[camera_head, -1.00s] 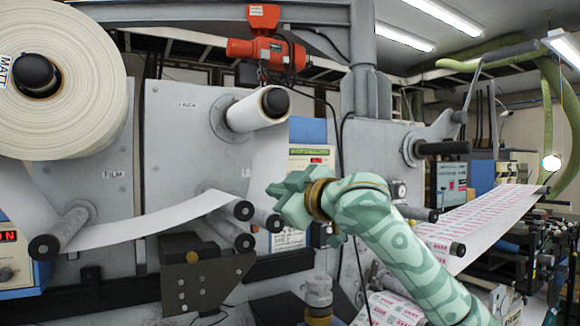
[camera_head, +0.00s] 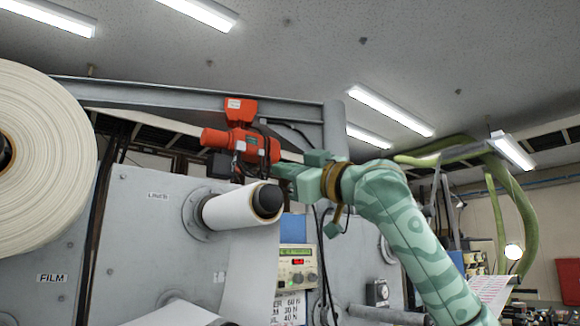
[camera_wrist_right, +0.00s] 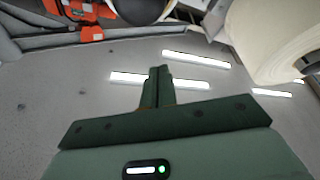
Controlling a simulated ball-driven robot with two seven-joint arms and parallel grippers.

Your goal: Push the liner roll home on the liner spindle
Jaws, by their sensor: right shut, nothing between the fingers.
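The white liner roll (camera_head: 228,209) sits on the liner spindle, whose dark round end (camera_head: 267,200) points toward me. Its web hangs down from it. The roll's back end is close to the round flange (camera_head: 193,214) on the grey panel; I cannot tell whether they touch. My right gripper (camera_head: 282,171) is just above and right of the spindle end in the head view, apart from the roll in the picture. In the right wrist view its fingers (camera_wrist_right: 158,88) are together and empty. My left gripper is not in view.
An orange hoist (camera_head: 240,140) hangs behind my right gripper under a grey beam. The large film roll (camera_head: 45,150) stands at the left. A control box (camera_head: 298,268) is below my gripper. In the wrist view a cream roll (camera_wrist_right: 265,40) is at upper right.

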